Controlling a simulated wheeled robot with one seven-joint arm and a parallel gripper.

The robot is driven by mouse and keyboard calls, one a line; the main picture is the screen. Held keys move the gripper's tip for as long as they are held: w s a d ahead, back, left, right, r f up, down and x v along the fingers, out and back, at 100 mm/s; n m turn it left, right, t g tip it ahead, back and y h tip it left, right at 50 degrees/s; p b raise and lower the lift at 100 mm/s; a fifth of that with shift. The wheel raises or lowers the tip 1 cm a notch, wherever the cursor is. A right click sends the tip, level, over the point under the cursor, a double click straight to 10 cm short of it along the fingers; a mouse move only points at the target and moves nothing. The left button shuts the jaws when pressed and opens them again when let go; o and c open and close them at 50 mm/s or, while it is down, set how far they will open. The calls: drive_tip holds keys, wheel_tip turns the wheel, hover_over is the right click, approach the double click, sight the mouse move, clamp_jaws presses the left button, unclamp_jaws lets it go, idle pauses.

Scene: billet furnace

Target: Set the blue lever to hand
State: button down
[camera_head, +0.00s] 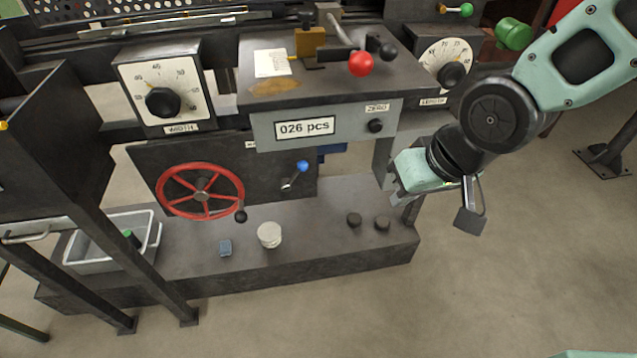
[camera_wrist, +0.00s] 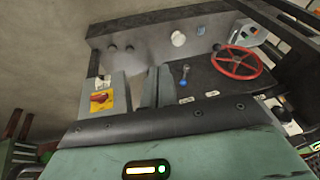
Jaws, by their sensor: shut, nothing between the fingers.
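The blue lever (camera_head: 303,167) is on the dark upright panel below the counter box, right of the red handwheel. Its blue knob points up and to the right on a thin stem. In the wrist view the scene is upside down, and the lever (camera_wrist: 185,70) stands just right of my fingers. My gripper (camera_wrist: 158,73) is shut and empty, its two grey fingers together. In the head view my gripper (camera_head: 394,184) is right of the lever, apart from it. Small labels (camera_wrist: 186,100) sit near the lever, too small to read.
The red handwheel (camera_head: 200,191) is left of the lever. The counter box (camera_head: 305,126) overhangs the panel. A ledge (camera_head: 330,250) below bears a white stack (camera_head: 269,235), a blue block (camera_head: 225,248) and dark pucks. A red-yellow switch (camera_wrist: 100,98) is left of my fingers.

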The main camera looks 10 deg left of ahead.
drive_tip(key=w+a+f+m+t+y+b, duration=0.2)
drive_tip(key=w+f+m+t+y+b, duration=0.2)
drive_tip(key=w+f+m+b, duration=0.3)
drive_tip(key=w+a+f+m+t+y+b, duration=0.2)
drive_tip(key=w+f+m+t+y+b, duration=0.3)
drive_tip(key=w+f, duration=0.5)
wheel_tip(320, 180, down, 6)
drive_tip(key=m+y+b, duration=0.2)
drive_tip(key=shift+a+r+m+y+b, duration=0.2)
drive_tip(key=shift+r+m+y+b, duration=0.05)
drive_tip(key=shift+m+y+b, duration=0.05)
drive_tip(key=s+a+b+x, duration=0.1)
drive_tip(key=s+x, duration=0.1)
drive_tip(key=x, duration=1)
drive_tip(key=shift+w+a+r, duration=0.2)
drive_tip(key=shift+a+r, duration=0.2)
drive_tip(key=shift+a, duration=0.2)
drive_tip(key=shift+r, duration=0.15)
